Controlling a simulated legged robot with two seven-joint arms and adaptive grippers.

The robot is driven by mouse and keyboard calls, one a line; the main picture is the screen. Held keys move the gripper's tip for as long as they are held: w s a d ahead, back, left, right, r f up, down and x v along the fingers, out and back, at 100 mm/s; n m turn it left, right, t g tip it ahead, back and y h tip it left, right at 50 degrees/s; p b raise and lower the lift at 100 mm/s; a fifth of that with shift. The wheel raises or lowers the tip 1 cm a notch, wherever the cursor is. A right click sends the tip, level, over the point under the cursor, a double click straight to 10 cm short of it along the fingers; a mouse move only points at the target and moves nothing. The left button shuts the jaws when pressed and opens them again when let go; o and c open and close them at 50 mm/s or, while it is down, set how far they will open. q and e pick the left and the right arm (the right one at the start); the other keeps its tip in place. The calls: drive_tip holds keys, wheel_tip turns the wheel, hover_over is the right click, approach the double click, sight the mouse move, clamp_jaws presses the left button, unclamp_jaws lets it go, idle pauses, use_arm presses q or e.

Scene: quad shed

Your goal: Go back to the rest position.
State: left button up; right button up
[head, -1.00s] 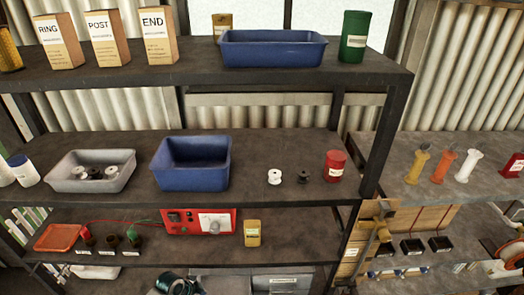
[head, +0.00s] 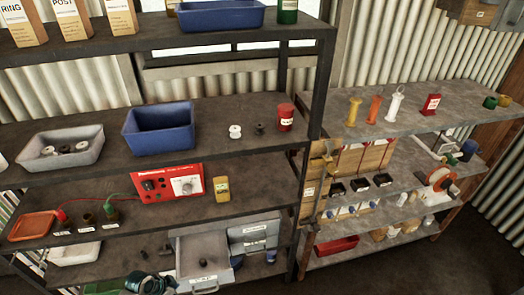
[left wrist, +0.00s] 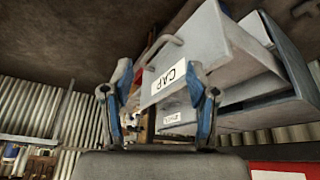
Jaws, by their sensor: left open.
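My left gripper (left wrist: 160,105) shows in the left wrist view with its two blue-and-grey fingers spread apart and nothing between them. Beyond the fingers is a grey drawer labelled CAP (left wrist: 200,60), which looks pulled out of its cabinet. In the head view the same drawer (head: 203,258) stands open on a low shelf, with a small dark item inside. My right gripper is in no view.
A dark shelf unit holds a blue bin (head: 160,130), a grey tray (head: 60,150), a red electric box (head: 168,184) and a yellow meter (head: 221,188). A second shelf (head: 420,105) stands at the right. Floor (head: 440,262) shows clear at the lower right.

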use_arm(q)
drive_tip(key=s+a+f+n+y, duration=0.15)
drive_tip(key=s+f, duration=0.25)
drive_tip(key=f, duration=0.5)
drive_tip(key=s+f+n+y, duration=0.1)
drive_tip(key=s+f+n, duration=0.25)
drive_tip(key=f, duration=0.55)
drive_tip(key=s+a+f+n+y, duration=0.1)
drive_tip(key=s+f, duration=0.3)
drive_tip(key=f, duration=0.4)
drive_tip(key=s+d+f, duration=0.3)
drive_tip(key=s+f, duration=0.1)
drive_tip(key=s, duration=0.5)
drive_tip(key=s+d+f+g, duration=0.1)
drive_tip(key=s+d+f, duration=0.2)
drive_tip(key=s, duration=0.6)
drive_tip(key=s+d+f+n, duration=0.1)
drive_tip(key=s+d+f, duration=0.2)
drive_tip(key=s+f, duration=0.3)
drive_tip(key=s, duration=0.3)
drive_tip(key=shift+s+d+f+g, duration=0.2)
drive_tip(key=shift+f+g, duration=0.05)
drive_tip(key=shift+g, duration=0.15)
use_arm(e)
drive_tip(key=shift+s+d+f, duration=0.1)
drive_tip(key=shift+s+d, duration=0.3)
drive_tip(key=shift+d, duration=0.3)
